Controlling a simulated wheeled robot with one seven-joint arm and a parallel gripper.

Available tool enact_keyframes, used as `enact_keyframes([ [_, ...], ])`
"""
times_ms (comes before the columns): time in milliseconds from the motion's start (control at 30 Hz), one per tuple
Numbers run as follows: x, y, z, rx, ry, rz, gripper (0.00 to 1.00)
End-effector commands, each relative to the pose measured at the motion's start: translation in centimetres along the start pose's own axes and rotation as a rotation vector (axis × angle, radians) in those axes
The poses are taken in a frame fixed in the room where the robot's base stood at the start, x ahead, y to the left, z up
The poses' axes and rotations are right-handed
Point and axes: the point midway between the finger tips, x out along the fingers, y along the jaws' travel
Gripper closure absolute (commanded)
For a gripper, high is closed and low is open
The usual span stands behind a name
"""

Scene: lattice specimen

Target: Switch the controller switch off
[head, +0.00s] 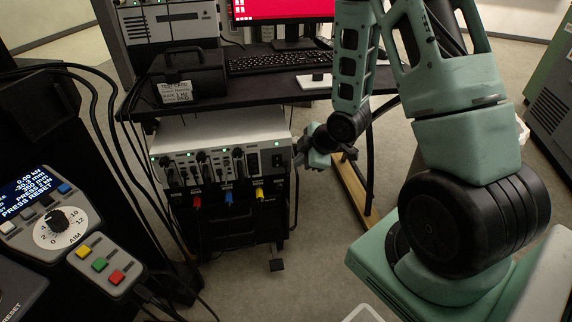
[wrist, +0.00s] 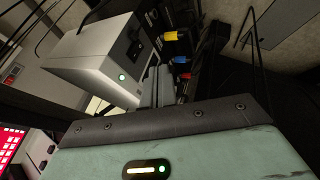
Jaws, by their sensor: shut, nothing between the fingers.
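The controller (head: 225,140) is a light grey box on a shelf under the desk, with green lights and several plugged cables on its front. Its black switch (head: 277,160) is at the right end of the front panel. In the wrist view the controller (wrist: 88,60) lies tilted at upper left, with the dark switch (wrist: 135,48) and a lit green light near its edge. My gripper (head: 300,157) is shut and empty, just right of the controller's front right edge. Its fingers (wrist: 160,86) show partly in the wrist view. I cannot tell whether they touch the panel, nor the switch's position.
Red, blue and yellow connectors (head: 259,194) hang below the front panel. The desk (head: 250,85) above carries a keyboard (head: 278,62), a monitor and a black case (head: 185,75). A control pendant (head: 105,262) and loose black cables are at left. Open floor lies in front.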

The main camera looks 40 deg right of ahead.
Motion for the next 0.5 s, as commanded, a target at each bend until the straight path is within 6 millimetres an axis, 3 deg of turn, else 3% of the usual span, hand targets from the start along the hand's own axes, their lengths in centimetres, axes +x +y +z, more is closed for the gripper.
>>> enact_keyframes([
  [167,2.4,-0.2,0.1,0.0,0.0,-0.003,1.0],
  [500,9.4,-0.2,0.1,-0.001,0.001,-0.003,1.0],
])
